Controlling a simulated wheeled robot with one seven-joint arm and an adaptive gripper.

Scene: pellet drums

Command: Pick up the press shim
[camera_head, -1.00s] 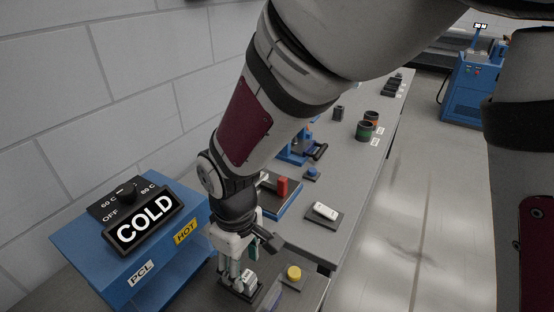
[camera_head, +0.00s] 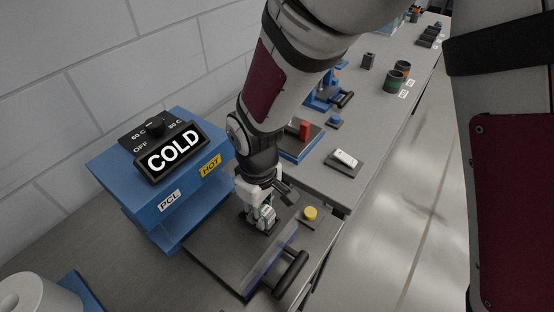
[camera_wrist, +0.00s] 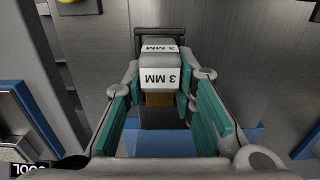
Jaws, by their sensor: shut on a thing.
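The press shim (camera_wrist: 161,78) is a small grey block with white "3 MM" labels. In the wrist view it sits between the teal-padded fingers of my gripper (camera_wrist: 160,98), which is shut on it. In the head view my gripper (camera_head: 262,209) points down, and the pale shim (camera_head: 268,217) shows at its fingertips over a dark stand. Whether the shim is clear of the stand cannot be told. The fingers hide part of it.
A blue PCL heater (camera_head: 145,200) reading COLD stands close left of my gripper. A dark plate with a black handle (camera_head: 291,273) lies in front. A yellow knob (camera_head: 310,213) is just right. Further back are a red block (camera_head: 304,130) and a white block (camera_head: 346,158).

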